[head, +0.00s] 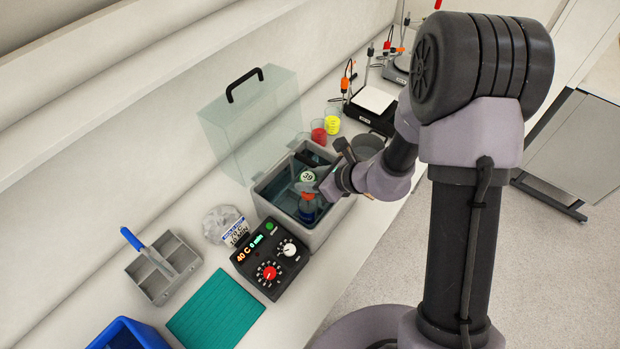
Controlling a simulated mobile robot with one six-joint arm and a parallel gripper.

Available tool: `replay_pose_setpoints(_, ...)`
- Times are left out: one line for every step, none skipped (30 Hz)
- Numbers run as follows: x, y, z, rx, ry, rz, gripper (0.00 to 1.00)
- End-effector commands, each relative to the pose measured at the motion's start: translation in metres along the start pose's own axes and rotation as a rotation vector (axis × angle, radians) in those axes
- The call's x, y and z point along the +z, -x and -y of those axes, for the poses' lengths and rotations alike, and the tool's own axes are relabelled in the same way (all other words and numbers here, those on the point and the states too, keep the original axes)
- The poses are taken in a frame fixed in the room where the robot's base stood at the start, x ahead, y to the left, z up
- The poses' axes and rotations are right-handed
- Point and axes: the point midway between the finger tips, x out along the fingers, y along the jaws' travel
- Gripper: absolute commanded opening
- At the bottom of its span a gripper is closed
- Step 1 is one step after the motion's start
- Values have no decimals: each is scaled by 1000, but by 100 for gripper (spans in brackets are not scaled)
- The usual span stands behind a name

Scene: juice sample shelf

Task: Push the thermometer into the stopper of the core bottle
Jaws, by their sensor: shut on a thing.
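The bottle (307,212), with blue contents and a red-orange band at its neck, stands in the open grey water bath (322,231). I take it for the core bottle; its stopper is too small to make out. A round pale dial reading 39 shows just above it, and I take this for the head of the thermometer (308,177). My gripper (322,183) is at the dial's right side, over the bath, and is shut on the thermometer. Its fingertips are partly hidden, and I cannot tell whether the thermometer's stem touches the stopper.
A control box (270,258) reading 40 C stands in front of the bath. A clear lid with black handle (245,85) stands behind it. A grey divided tray (155,290) with a blue-handled tool, a teal mat (215,310) and a blue bin (125,335) are lower left.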

Motion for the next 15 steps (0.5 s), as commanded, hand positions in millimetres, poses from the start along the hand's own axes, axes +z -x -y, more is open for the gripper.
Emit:
replay_pose_setpoints(-2,-1,0,0,0,0,0)
replay_pose_setpoints(-2,-2,0,0,0,0,0)
replay_pose_setpoints(-2,-2,0,0,0,0,0)
replay_pose_setpoints(-3,-3,0,0,0,0,0)
replay_pose_setpoints(-3,-3,0,0,0,0,0)
replay_pose_setpoints(-4,-4,0,0,0,0,0)
replay_pose_setpoints(-4,-4,0,0,0,0,0)
replay_pose_setpoints(-5,-4,0,0,0,0,0)
replay_pose_setpoints(-6,-5,0,0,0,0,0)
replay_pose_setpoints(-6,-5,0,0,0,0,0)
replay_pose_setpoints(-6,-6,0,0,0,0,0)
replay_pose_setpoints(-7,-6,0,0,0,0,0)
replay_pose_setpoints(-8,-7,0,0,0,0,0)
replay_pose_setpoints(-8,-7,0,0,0,0,0)
replay_pose_setpoints(-9,-8,0,0,0,0,0)
